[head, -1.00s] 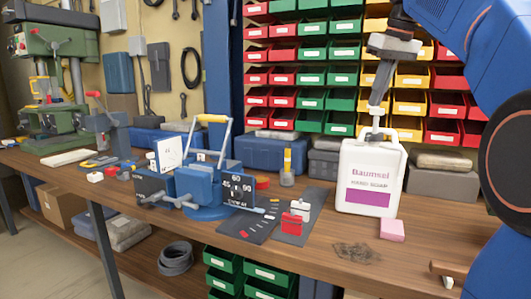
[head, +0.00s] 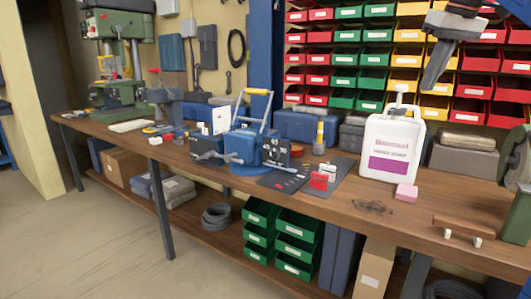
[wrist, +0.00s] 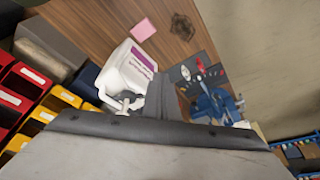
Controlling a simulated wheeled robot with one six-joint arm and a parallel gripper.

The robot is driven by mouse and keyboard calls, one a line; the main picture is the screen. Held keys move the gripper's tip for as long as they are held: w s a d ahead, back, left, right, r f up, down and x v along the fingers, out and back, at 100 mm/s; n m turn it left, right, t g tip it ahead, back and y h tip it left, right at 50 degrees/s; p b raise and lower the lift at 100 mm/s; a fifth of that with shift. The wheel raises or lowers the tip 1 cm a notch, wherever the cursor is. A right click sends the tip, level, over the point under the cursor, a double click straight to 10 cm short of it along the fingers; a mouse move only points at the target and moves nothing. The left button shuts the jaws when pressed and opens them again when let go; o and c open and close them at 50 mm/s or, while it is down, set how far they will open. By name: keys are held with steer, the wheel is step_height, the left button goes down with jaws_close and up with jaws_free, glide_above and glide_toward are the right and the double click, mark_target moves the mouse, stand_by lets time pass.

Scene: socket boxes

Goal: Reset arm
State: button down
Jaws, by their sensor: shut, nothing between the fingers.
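My gripper (head: 436,66) is at the upper right of the head view, pointing down in front of the bins. It is shut and empty, raised above the bench and apart from everything on it. In the wrist view the gripper's grey body (wrist: 150,150) fills the bottom. A white soap jug (head: 392,143) with a purple label stands upright on the wooden bench (head: 330,207), below and left of my gripper. The jug also shows in the wrist view (wrist: 128,75).
Red and white socket boxes (head: 319,181) sit on a dark mat near a blue machine (head: 258,147). Colored bins (head: 345,55) cover the wall behind. The floor in front is clear.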

steer(key=s+a+f, duration=0.3)
steer(key=s+f, duration=0.5)
steer(key=f, duration=0.6)
steer(key=s+a+f+m, duration=0.1)
steer(key=s+a+f, duration=0.3)
steer(key=s+f, duration=0.5)
steer(key=s+a+f+m+t, duration=0.1)
steer(key=s+a+f, duration=0.3)
steer(key=s+f, duration=0.5)
step_height(320, 180, down, 12)
steer(key=shift+r+h, duration=0.2)
steer(key=shift+h, duration=0.2)
